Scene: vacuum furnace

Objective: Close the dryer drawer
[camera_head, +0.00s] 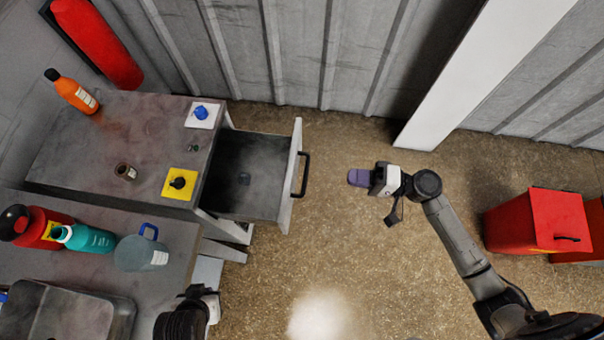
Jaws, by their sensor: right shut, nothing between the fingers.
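The dryer drawer (285,190) is pulled out to the right from the dark grey cabinet (75,150). Its dark inside shows, and a black handle (304,175) is on its light front panel. My right gripper (355,177) is shut and empty, with purple fingers pointing left at the drawer. It is apart from the handle, a short gap to its right. Part of my left arm (190,310) shows at the bottom; its fingers are hidden.
An orange bottle (72,90), blue knob (201,111) and black knob (180,183) are on the cabinet top. A teal bottle (85,239), jug (140,252) and metal tray (60,315) stand on the lower left table. A red box (530,222) is at right.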

